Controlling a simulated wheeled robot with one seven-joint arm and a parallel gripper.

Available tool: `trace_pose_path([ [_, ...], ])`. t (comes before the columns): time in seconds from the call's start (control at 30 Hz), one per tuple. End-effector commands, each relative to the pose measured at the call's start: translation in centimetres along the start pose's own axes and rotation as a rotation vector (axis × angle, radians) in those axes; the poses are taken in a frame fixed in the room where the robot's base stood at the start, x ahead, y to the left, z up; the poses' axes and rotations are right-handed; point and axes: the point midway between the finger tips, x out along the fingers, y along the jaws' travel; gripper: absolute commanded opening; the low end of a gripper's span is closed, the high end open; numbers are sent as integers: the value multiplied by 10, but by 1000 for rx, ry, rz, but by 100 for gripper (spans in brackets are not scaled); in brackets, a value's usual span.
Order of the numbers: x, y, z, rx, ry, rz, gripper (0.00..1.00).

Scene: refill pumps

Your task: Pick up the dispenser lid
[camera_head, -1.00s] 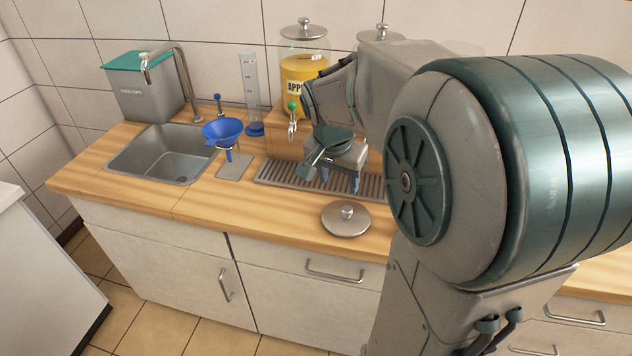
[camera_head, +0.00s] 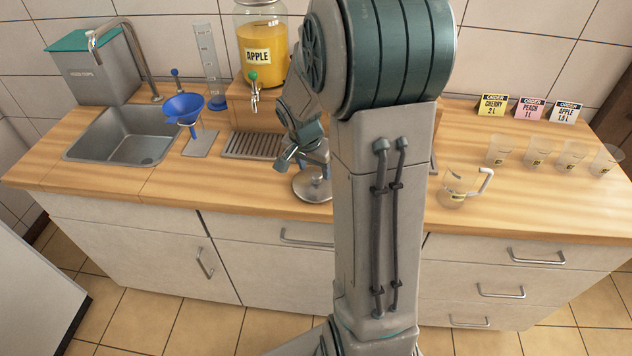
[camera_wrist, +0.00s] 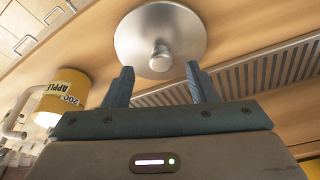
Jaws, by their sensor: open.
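The dispenser lid (camera_head: 308,190) is a round grey metal disc with a knob on top. It lies flat on the wooden counter in front of the drip tray, partly hidden by my arm in the head view. In the wrist view the lid (camera_wrist: 182,25) is at top centre, knob up. My gripper (camera_wrist: 159,72) is open and empty. Its two fingers point towards the lid, with the knob just beyond and between the fingertips in the picture. I see no contact. In the head view my gripper (camera_head: 318,165) is just above the lid and mostly hidden.
The drip tray (camera_head: 253,146) lies behind the lid, below the apple dispenser (camera_head: 262,45). A blue funnel (camera_head: 185,106) on a stand and a sink (camera_head: 122,137) are left. A clear jug (camera_head: 455,190) and several cups (camera_head: 535,152) stand right, with counter clear around the jug.

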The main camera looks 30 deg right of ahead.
Motion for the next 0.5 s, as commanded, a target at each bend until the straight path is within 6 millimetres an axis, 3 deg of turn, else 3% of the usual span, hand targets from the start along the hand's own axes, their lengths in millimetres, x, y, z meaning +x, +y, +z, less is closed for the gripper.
trace_pose_path([
  [0.23,30,-1,-2,-2,-2,2,52],
  [0.5,36,-1,-2,1,1,-1,52],
])
